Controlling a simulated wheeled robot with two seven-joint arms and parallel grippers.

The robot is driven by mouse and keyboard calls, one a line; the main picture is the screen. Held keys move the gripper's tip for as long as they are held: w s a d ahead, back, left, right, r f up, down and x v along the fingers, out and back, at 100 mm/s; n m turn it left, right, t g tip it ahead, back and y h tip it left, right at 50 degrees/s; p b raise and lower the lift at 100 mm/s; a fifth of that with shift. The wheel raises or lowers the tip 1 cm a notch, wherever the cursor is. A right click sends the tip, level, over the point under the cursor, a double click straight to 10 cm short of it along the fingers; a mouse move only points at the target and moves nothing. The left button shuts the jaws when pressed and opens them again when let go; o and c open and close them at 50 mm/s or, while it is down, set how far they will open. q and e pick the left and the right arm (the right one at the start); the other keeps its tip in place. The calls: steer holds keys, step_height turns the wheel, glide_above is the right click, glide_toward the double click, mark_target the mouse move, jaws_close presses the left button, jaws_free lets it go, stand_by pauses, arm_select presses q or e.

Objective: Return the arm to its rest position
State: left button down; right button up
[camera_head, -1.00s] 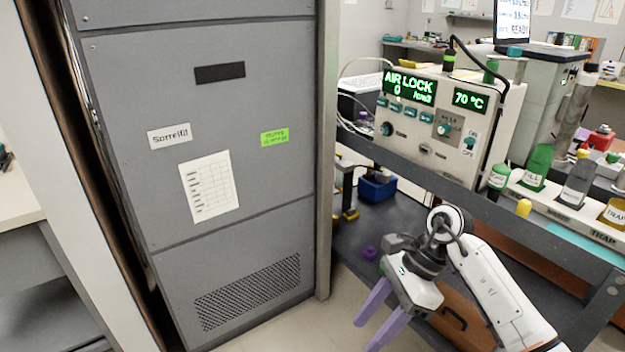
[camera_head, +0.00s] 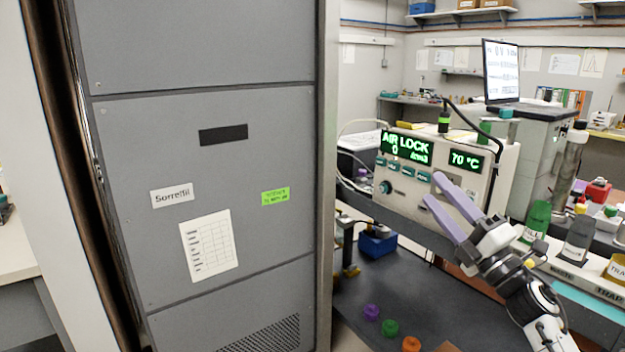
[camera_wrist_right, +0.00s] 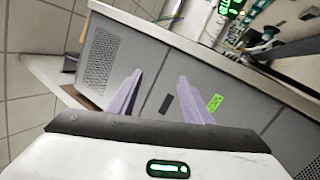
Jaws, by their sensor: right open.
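My right gripper (camera_head: 447,203) is raised in front of the control box, its two lavender fingers open and pointing up and left. Nothing is between the fingers. In the right wrist view the open gripper (camera_wrist_right: 157,95) shows its fingers apart, with the grey cabinet (camera_wrist_right: 150,70) beyond them. My right arm (camera_head: 540,310) comes in from the lower right. My left gripper is in neither view.
A tall grey cabinet (camera_head: 130,200) fills the left. The control box (camera_head: 405,185) reads "AIR LOCK 0" and "70 °C". Bottles, including a green one (camera_head: 537,220), stand right.

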steer(key=w+d+f+m+h, duration=0.25)
steer(key=d+m+h, duration=0.35)
steer(key=m, duration=0.3)
steer(key=w+d+f+m+h, duration=0.25)
steer(key=d+m+h, duration=0.3)
steer(key=m, duration=0.35)
step_height(320, 180, down, 11)
steer(key=s+m+g+h, duration=0.1)
steer(key=s+m+g, duration=0.1)
steer(key=m+g, duration=0.35)
steer(key=s+a+f+g+y, duration=0.1)
steer(key=s+a+f, duration=0.5)
steer(key=s+f, duration=0.4)
steer(key=s+a+f+g+y, duration=0.2)
steer(key=s+a+f, duration=0.5)
steer(key=f, duration=0.5)
steer(key=s+a+f+g, duration=0.1)
steer(key=s+a+f, duration=0.3)
steer(key=s, duration=0.9)
steer(key=s+a+f+g+y, duration=0.1)
steer(key=s+a+f, duration=0.3)
steer(key=s, duration=0.8)
steer(key=shift+s+g, duration=0.35)
steer(key=shift+g, duration=0.3)
